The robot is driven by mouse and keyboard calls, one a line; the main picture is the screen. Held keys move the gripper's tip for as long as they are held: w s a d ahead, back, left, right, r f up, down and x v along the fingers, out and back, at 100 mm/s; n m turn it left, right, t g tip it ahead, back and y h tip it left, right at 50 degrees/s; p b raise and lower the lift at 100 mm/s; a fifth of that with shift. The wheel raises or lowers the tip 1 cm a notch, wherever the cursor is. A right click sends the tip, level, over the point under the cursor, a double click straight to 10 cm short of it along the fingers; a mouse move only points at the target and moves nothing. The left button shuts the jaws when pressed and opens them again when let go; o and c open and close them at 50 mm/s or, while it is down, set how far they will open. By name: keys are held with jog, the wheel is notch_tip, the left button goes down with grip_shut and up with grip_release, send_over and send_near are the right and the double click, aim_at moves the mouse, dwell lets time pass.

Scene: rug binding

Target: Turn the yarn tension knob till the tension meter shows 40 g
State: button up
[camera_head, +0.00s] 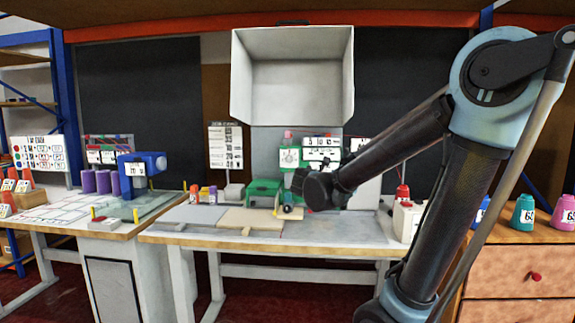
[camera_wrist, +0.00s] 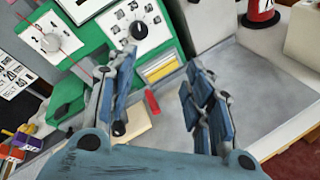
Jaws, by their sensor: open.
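In the wrist view, a black knob (camera_wrist: 138,30) sits on a white dial plate with numbers around it, on the front of the green machine (camera_wrist: 95,42). To its left is another white panel (camera_wrist: 48,44) with a pale round piece and a thin red line across it. I cannot tell which one the tension meter is, and no reading is legible. In the head view, my arm's dark end hides part of the green machine (camera_head: 265,190).
A yellow-and-white block (camera_wrist: 160,68) and a red piece (camera_wrist: 152,102) show between the fingers. A red-topped container (camera_wrist: 262,12) stands upper right. The grey worktop (camera_wrist: 255,85) is clear to the right. In the head view, a white open box (camera_head: 292,115) hangs above the bench.

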jog(key=w+a+r+n+t+y, duration=0.1)
jog(key=a+r+n+t+y, duration=0.1)
jog(key=a+n, duration=0.35)
jog(key=w+a+r+n+t+y, duration=0.2)
jog(key=a+n, duration=0.1)
jog(key=a, duration=0.6)
send_near(289, 160)
jog(key=w, duration=0.8)
jog(key=shift+w, duration=0.4)
jog(key=c, duration=1)
jog(key=shift+a+r, duration=0.1)
jog(key=shift+a, duration=0.2)
jog(key=shift+c, duration=0.2)
jog(key=shift+d, duration=0.25)
